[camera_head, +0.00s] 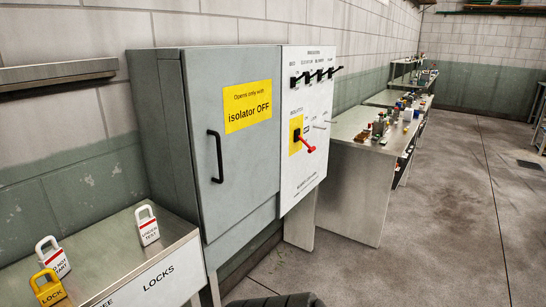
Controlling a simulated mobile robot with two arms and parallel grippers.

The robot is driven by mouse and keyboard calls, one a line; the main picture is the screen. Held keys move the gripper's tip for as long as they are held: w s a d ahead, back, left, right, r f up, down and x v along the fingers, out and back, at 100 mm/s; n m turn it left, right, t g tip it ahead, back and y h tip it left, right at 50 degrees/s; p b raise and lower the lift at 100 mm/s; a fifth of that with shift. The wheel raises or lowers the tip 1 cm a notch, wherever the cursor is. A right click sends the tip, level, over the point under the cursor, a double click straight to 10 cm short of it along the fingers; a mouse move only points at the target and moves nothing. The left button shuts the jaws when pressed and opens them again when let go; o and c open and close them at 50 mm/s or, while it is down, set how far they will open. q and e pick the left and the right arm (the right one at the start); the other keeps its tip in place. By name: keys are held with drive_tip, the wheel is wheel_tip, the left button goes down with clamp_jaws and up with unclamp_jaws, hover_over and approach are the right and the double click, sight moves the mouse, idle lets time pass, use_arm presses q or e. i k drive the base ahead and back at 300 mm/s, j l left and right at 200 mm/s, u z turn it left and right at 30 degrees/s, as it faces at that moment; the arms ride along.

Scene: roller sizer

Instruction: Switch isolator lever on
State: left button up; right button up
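The isolator lever (306,143) has a red handle and sits on a yellow plate (295,128) on the white control panel (300,180). The handle slants down and to the right from its black pivot. The panel stands beside a grey cabinet (180,120) with a yellow sign (248,106) reading "Opens only with isolator OFF". The cabinet door looks shut, with a black handle (215,157). Neither of my grippers shows in the view. A dark shape at the bottom edge may be part of my own body.
A row of black switches (316,76) lines the panel's top. A metal shelf (150,265) at lower left holds white and yellow padlocks (48,287). Benches (352,130) with small items run along the wall to the right. The floor (440,220) on the right is clear.

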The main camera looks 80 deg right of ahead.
sight(312, 149)
drive_tip(key=z, duration=1)
drive_tip(key=k+z, duration=0.1)
drive_tip(key=z, duration=0.85)
drive_tip(key=k+z, duration=0.1)
drive_tip(key=z, duration=0.9)
drive_tip(key=i+z, duration=0.1)
drive_tip(key=i, duration=0.75)
drive_tip(key=i+j+z, duration=0.1)
drive_tip(key=i, duration=0.75)
drive_tip(key=i+j+z, duration=0.15)
drive_tip(key=i, duration=0.7)
